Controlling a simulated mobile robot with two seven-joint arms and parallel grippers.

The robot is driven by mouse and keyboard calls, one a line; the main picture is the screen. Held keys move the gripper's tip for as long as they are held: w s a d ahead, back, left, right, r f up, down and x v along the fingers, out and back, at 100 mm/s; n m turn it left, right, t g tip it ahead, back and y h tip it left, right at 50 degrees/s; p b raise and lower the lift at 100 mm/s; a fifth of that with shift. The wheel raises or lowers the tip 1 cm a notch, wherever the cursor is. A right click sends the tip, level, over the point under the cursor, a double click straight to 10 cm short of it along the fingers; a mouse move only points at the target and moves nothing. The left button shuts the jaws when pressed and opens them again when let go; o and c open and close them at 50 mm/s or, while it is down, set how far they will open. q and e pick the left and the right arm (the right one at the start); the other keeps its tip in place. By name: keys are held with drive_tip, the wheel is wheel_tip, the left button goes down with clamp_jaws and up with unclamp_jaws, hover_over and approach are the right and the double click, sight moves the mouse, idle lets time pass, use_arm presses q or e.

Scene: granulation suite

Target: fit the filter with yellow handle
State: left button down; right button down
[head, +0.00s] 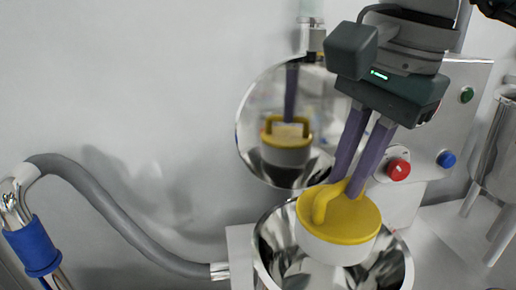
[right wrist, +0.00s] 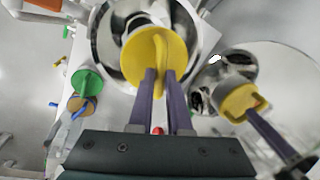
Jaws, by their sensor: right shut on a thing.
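The filter is a white cylinder with a yellow top and a yellow arched handle (head: 345,222); it also shows in the right wrist view (right wrist: 172,62). My right gripper (head: 343,190) is shut on the handle from above, its two purple fingers on either side of it. The filter is upright, over the mouth of a shiny metal bowl (head: 405,268), with its lower part inside the rim outline. I cannot tell whether it touches the bowl. The bowl also surrounds it in the right wrist view (right wrist: 103,38). My left gripper is not in view.
A round mirror-like lid (head: 250,135) stands behind the bowl and reflects the filter. A panel with red (head: 398,169), blue (head: 446,159) and green buttons is at right. A grey hose (head: 120,220) runs left. Green (right wrist: 87,82) and blue-handled items show in the wrist view.

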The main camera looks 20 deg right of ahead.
sight(344, 212)
drive_tip(key=shift+f+b, duration=2.3)
drive_tip(key=shift+f, duration=1.25)
wheel_tip(344, 212, down, 4)
drive_tip(key=b, duration=0.4)
drive_tip(key=c, duration=0.8)
unclamp_jaws()
drive_tip(key=r, duration=0.3)
drive_tip(key=s+r, duration=0.1)
drive_tip(key=r, duration=0.5)
drive_tip(key=shift+s+d+r+p, duration=0.15)
drive_tip(key=shift+s+r+p, duration=0.15)
drive_tip(key=shift+s+r, duration=0.1)
